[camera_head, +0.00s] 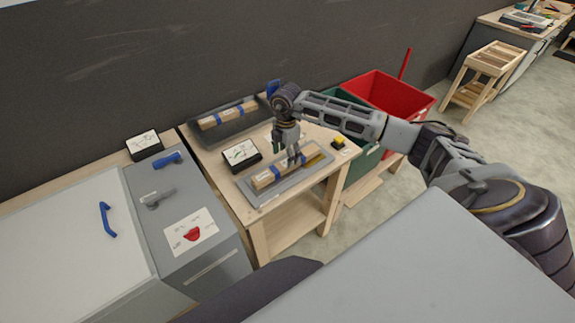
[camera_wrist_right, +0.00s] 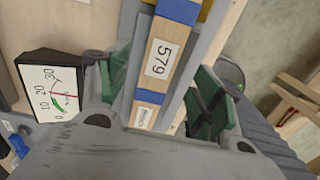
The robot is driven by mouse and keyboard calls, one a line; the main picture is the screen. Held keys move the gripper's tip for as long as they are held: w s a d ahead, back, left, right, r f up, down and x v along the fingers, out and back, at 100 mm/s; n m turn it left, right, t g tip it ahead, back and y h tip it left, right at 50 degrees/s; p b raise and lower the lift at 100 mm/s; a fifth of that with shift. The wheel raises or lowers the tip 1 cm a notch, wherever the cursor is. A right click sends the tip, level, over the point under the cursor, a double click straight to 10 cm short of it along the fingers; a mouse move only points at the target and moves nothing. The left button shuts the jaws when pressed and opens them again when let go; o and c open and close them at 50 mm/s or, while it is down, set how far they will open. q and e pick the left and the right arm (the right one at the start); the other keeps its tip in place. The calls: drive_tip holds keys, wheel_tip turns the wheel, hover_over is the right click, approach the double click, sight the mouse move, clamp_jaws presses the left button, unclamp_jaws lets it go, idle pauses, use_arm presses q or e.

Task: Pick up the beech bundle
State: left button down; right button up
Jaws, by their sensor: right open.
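A light wood bundle (camera_head: 265,180) with blue bands lies in the front grey tray (camera_head: 252,193) on the wooden table. My right gripper (camera_head: 292,158) points down over this bundle. Its green-padded fingers stand open, one on each side of the bundle, apart from it. A similar bundle (camera_head: 228,115) lies in the dark back tray (camera_head: 200,134). My left gripper is not in view.
A dial gauge (camera_head: 240,153) stands left of the front tray and shows near the left finger in the wrist view (camera_wrist_right: 50,92). A yellow-black button (camera_head: 338,142) sits at the table's right. Red (camera_head: 385,92) and green bins stand beyond. A grey cabinet (camera_head: 180,210) adjoins left.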

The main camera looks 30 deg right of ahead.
drive_tip(key=shift+d+f+p, duration=0.15)
drive_tip(key=shift+f+p, duration=0.2)
drive_tip(key=shift+f, duration=0.6)
drive_tip(key=shift+d+f+p, duration=0.1)
drive_tip(key=shift+f+p, duration=0.25)
drive_tip(key=shift+f, duration=1.25)
drive_tip(key=c, duration=1.3)
drive_tip(key=shift+r, duration=0.15)
drive_tip(key=shift+r+b, duration=0.9)
drive_tip(key=shift+r, duration=4.05)
